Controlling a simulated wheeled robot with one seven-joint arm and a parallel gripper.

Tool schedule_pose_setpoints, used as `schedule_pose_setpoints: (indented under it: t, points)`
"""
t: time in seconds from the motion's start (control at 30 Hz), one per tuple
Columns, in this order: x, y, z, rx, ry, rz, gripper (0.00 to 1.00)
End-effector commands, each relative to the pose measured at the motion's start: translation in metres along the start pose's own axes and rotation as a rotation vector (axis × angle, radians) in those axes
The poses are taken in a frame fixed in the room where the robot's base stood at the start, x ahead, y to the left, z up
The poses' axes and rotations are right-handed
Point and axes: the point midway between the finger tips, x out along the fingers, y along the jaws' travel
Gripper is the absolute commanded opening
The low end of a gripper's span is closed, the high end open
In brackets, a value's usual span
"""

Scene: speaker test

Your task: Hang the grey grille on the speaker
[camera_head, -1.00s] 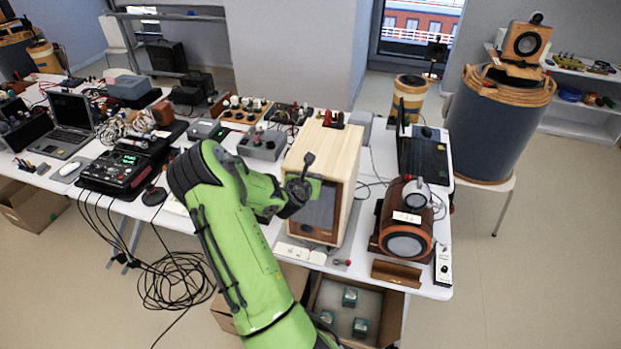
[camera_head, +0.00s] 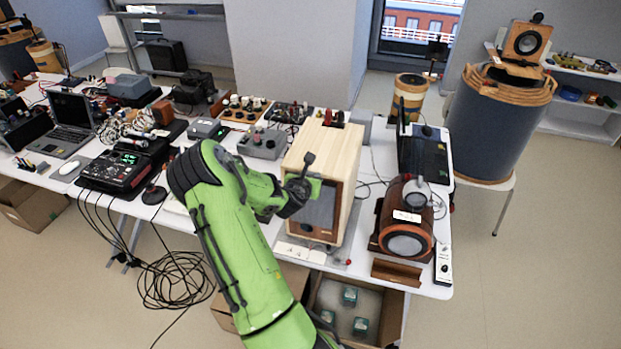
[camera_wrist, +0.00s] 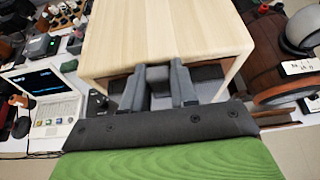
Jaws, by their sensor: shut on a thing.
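The speaker (camera_head: 327,148) is a pale wooden cabinet standing on the white table, with its front toward the lower part of the head view. Its top and front edge fill the upper middle of the wrist view (camera_wrist: 165,32). The grey grille (camera_head: 321,212) is upright at the speaker's front, partly hidden by my arm and gripper. Brown wood shows below it. My gripper (camera_head: 304,186) is at the grille's upper part, shut on it. In the wrist view my fingers (camera_wrist: 160,84) reach to the cabinet's front top edge. Whether the grille touches the front is not clear.
A round brown wooden speaker (camera_head: 405,220) stands close on the right, with a laptop (camera_head: 422,155) behind it. A white strip (camera_head: 300,252) lies at the table's front edge. An open cardboard box (camera_head: 352,305) sits below. Electronics crowd the table's left.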

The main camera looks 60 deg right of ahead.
Motion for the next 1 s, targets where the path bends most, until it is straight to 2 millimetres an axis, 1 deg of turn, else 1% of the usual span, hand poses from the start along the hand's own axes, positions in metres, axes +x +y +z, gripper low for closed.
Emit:
schedule_pose_setpoints:
  t: [0.1, 0.43, 1.0]
  points:
    - [-0.002, 0.000, 0.003, 0.000, -0.001, 0.000, 0.00]
    - [-0.003, 0.000, 0.002, 0.000, 0.000, 0.000, 0.00]
    - [-0.019, 0.000, -0.006, 0.000, -0.001, 0.000, 0.00]
